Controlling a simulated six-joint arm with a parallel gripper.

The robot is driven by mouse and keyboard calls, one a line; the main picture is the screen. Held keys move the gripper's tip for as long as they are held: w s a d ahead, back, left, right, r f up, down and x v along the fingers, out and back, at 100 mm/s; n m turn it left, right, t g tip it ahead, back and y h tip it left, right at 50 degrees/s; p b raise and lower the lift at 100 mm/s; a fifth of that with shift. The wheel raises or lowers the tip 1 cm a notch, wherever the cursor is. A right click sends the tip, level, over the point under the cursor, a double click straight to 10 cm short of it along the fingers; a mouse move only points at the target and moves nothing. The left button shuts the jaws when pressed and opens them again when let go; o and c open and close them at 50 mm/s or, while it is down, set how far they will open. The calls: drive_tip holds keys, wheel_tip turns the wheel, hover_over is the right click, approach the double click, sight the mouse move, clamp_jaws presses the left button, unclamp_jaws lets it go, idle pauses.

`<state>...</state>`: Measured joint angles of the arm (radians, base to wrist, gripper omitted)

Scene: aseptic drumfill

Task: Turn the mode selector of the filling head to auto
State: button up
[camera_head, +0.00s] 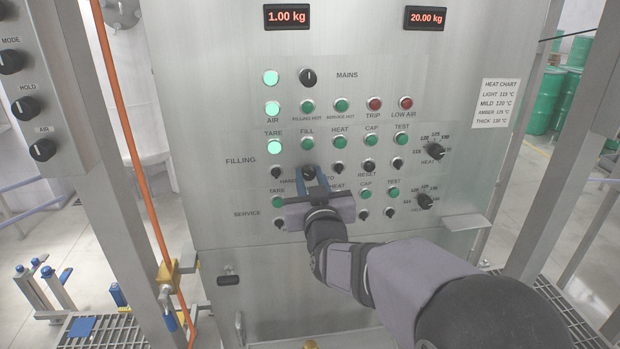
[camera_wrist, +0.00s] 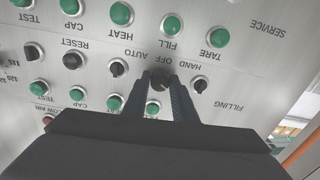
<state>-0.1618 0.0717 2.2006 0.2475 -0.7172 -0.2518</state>
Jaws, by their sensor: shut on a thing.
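The mode selector is a dark rotary knob (camera_head: 308,171) in the filling row of the steel panel, among the HAND, OFF and AUTO labels. My gripper (camera_head: 313,180) is at the panel with its two blue fingers shut on this knob, one on each side. In the wrist view, which is upside down, the knob (camera_wrist: 157,81) sits between my fingertips (camera_wrist: 160,84), with HAND on the picture's right, OFF beside it and AUTO on the left. The fingers hide much of the knob, so I cannot tell where its pointer stands.
Other small black knobs flank it closely, one to the left (camera_head: 276,172) and one to the right (camera_head: 338,168). Green FILL lamp (camera_head: 307,143) is above. Lit TARE lamp (camera_head: 274,147) is upper left. A small ledge (camera_head: 466,222) juts out at lower right.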

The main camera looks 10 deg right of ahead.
idle(0.6)
drive_tip(key=o, duration=1)
drive_tip(key=shift+o, duration=0.2)
drive_tip(key=shift+s, duration=0.1)
drive_tip(key=s+b, duration=0.2)
drive_tip(key=s, duration=0.5)
drive_tip(key=shift+b, duration=0.4)
